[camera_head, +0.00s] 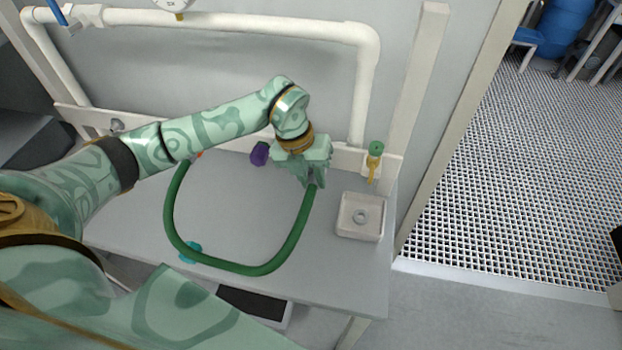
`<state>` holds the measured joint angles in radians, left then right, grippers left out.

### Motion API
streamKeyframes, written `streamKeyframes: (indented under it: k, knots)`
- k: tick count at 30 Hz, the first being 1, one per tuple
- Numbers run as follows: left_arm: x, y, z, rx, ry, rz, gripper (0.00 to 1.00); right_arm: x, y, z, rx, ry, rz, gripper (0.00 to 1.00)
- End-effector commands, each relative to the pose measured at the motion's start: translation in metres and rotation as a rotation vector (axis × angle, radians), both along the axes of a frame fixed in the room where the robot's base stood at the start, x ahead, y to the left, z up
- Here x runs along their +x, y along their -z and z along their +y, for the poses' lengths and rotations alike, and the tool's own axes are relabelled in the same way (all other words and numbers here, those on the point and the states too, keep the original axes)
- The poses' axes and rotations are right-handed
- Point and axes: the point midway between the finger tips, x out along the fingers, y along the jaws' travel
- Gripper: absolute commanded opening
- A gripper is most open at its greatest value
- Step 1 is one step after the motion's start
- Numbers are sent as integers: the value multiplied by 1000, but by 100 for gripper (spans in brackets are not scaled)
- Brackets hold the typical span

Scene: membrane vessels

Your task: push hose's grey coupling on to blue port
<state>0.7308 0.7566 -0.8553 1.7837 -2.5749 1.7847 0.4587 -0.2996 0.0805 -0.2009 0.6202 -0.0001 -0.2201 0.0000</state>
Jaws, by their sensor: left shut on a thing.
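My left gripper (315,180) reaches over the grey bench and is shut on one end of the green hose (292,238). The hose curves from there toward the front of the bench and back up the left side. Its far end passes behind my left arm, near a small orange-red piece (198,155). The grey coupling cannot be made out; the gripper covers the held hose end. I cannot pick out a blue port on the bench. A purple knob (260,153) shows just left of the gripper. My right gripper is not in view.
A teal piece (190,252) touches the hose at front left. White pipes (250,20) run along the wall. The bench inside the loop is clear.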

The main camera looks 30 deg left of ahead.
Motion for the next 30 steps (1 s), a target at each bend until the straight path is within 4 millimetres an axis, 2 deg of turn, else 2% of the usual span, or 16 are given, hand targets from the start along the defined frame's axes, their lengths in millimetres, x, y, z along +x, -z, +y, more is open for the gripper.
streamKeyframes:
  k: [4,5,7,8,16,19,30]
  knots:
    - [4,0,1,0,-1,0,0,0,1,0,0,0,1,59]
    - [4,0,1,0,-1,1,27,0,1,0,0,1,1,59]
    - [4,0,1,0,-1,1,46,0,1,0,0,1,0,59]
    - [4,0,1,0,-1,1,49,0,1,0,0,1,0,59]
    - [3,-1,1,0,-1,1,49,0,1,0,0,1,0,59]
    - [3,-9,3,-1,0,-1,49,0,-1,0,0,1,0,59]
    - [-1,-88,24,1,-1,-4,49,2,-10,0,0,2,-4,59]
